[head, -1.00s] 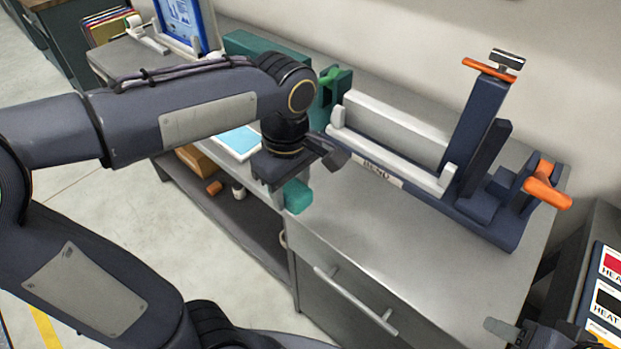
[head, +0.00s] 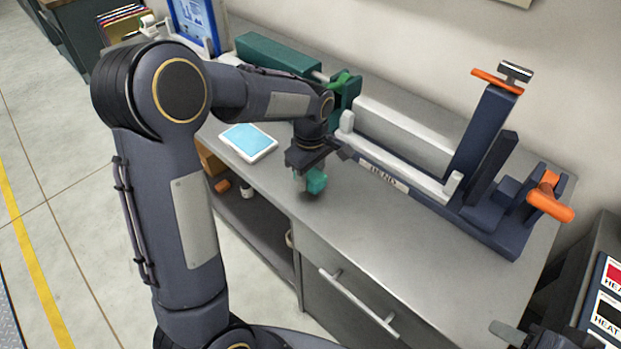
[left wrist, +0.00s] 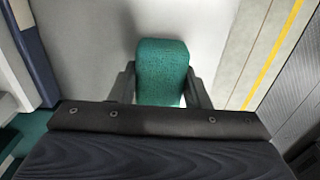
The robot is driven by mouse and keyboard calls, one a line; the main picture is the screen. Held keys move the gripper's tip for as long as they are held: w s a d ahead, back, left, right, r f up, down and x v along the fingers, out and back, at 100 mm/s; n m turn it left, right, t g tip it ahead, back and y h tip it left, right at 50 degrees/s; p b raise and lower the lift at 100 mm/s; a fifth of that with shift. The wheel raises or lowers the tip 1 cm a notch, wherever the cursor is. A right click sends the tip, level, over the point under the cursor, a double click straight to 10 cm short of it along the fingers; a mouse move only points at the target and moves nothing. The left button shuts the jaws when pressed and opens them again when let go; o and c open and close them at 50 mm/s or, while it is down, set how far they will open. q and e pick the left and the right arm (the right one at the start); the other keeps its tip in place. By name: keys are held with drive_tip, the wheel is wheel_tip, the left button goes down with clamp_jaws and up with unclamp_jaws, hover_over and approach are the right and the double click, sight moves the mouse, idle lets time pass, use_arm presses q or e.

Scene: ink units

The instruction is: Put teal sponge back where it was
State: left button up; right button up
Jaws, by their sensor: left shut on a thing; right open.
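The teal sponge (head: 316,181) is a small block held between the fingers of my left gripper (head: 308,175), just above the grey bench top near its front edge. In the left wrist view the sponge (left wrist: 162,70) stands between both fingers, which are shut on it. A soft shadow on the bench lies under it; I cannot tell whether it touches the surface. My right gripper (head: 510,332) shows only in part at the lower right edge and is open, away from the sponge.
A light blue and white pad (head: 249,141) lies on the bench left of the sponge. A bending machine (head: 400,165) with orange handles fills the right rear, and a green tool (head: 275,55) stands behind. The bench top (head: 390,240) in front of the machine is clear.

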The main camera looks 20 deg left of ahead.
use_arm(q)
drive_tip(key=shift+f, duration=1.05)
drive_tip(key=shift+f, duration=0.15)
drive_tip(key=o, duration=1)
drive_tip(key=shift+c, duration=0.2)
